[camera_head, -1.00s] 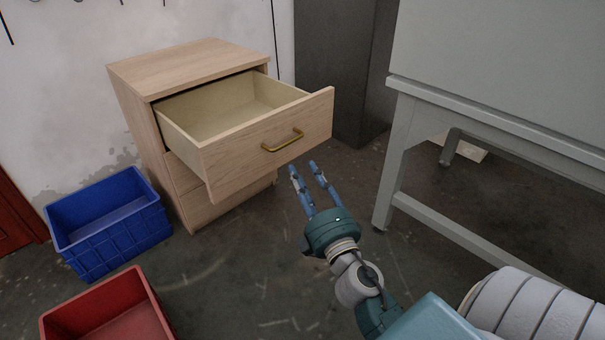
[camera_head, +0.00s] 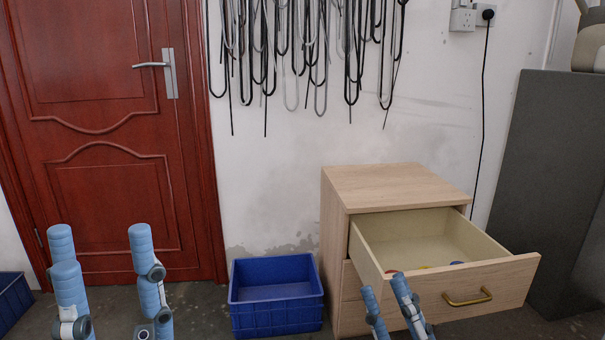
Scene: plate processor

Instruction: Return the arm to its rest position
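My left gripper (camera_head: 100,232) is at the lower left of the head view. Its two blue fingers point up and stand wide apart, with nothing between them. My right gripper (camera_head: 383,283) is at the bottom centre, in front of the wooden cabinet's open drawer (camera_head: 505,281). Its two fingers are apart, with nothing seen between them. I cannot tell whether they touch the drawer front. The palms and most of both arms are out of view.
The wooden cabinet (camera_head: 395,186) has its top drawer pulled out, with small coloured items (camera_head: 456,263) inside. A blue crate (camera_head: 277,318) stands left of it. A red door (camera_head: 100,120), hanging black cables (camera_head: 265,60) and a dark grey cabinet (camera_head: 555,190) are behind.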

